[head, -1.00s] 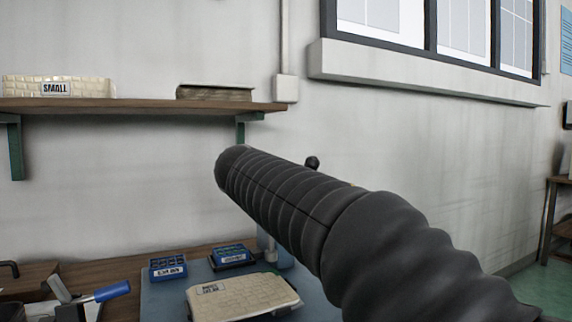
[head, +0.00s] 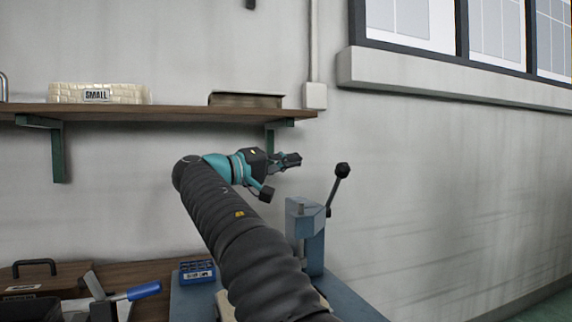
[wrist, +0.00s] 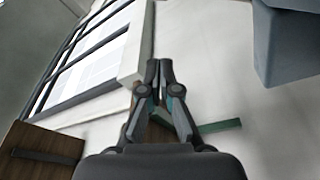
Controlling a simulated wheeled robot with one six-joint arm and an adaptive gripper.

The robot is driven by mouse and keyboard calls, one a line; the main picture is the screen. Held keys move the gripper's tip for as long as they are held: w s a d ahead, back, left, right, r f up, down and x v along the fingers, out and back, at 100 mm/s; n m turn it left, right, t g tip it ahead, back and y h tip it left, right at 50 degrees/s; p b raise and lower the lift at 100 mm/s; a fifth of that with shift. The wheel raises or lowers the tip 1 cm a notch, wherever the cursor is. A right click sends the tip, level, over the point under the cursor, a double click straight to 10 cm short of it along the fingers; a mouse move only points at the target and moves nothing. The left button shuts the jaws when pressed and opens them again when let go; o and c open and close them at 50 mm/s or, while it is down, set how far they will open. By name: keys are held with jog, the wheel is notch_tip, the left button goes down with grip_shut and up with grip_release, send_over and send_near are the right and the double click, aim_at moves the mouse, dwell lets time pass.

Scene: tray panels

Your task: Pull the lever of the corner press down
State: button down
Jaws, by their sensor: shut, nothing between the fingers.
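The corner press (head: 305,222) is a blue-grey column with a block head, standing at the back right of the blue-grey bench panel. Its lever (head: 333,192) is a dark rod that rises steeply from the head's right side to a black knob (head: 343,170). My gripper (head: 292,160) is shut and empty. In the head view it is above the press head and left of the knob, apart from both. In the wrist view my shut fingertips (wrist: 159,66) point up the picture, and a blue-grey block (wrist: 288,42), likely the press head, fills the upper right. The lever is not visible there.
A wall shelf (head: 150,112) with green brackets holds a cream box labelled SMALL (head: 97,94) and a flat dark-edged item (head: 246,99). A blue tray (head: 197,272) and a blue-handled tool (head: 143,290) lie below. Wall right of the lever is clear.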

aim_at(333, 192)
jog(key=d+f+b, duration=0.1)
jog(key=d, duration=0.7)
jog(key=shift+w+b, duration=0.2)
jog(key=shift+b, duration=0.1)
jog(key=shift+f, duration=0.1)
